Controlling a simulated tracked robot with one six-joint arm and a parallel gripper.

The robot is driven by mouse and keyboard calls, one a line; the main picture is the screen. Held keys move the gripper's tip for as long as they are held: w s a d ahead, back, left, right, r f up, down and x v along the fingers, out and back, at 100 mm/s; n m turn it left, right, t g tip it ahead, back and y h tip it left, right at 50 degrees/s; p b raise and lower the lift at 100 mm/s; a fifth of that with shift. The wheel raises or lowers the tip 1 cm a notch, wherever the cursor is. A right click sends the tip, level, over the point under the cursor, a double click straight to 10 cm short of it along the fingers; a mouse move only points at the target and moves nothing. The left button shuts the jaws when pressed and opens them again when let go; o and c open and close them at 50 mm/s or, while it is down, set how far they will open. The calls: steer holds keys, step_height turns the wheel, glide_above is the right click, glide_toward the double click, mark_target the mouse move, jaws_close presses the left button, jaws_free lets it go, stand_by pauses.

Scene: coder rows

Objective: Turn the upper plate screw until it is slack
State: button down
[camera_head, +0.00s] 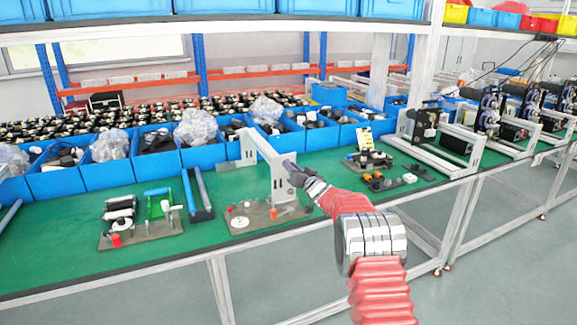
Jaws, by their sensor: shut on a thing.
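A grey upright plate (278,183) is part of a fixture on a grey base (240,222), on the green bench top. My gripper (289,168) reaches in from the right, and its dark fingertips are at the upper right part of the plate. It is shut at the place of the upper plate screw. The screw itself is too small and too covered by the fingers to make out. Whether it is tight or slack does not show. The lower face of the plate shows dark slots, and a small red part sits near its foot.
Another fixture (140,225) with black and green parts stands to the left. A small board of loose parts (385,180) lies to the right. Blue bins (105,172) line the back. Bare green bench top (45,262) is free at the front left.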

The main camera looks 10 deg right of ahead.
steer(key=n, duration=0.3)
steer(key=shift+n, duration=0.4)
steer(key=c, duration=1.8)
jaws_free()
steer(key=v, duration=0.5)
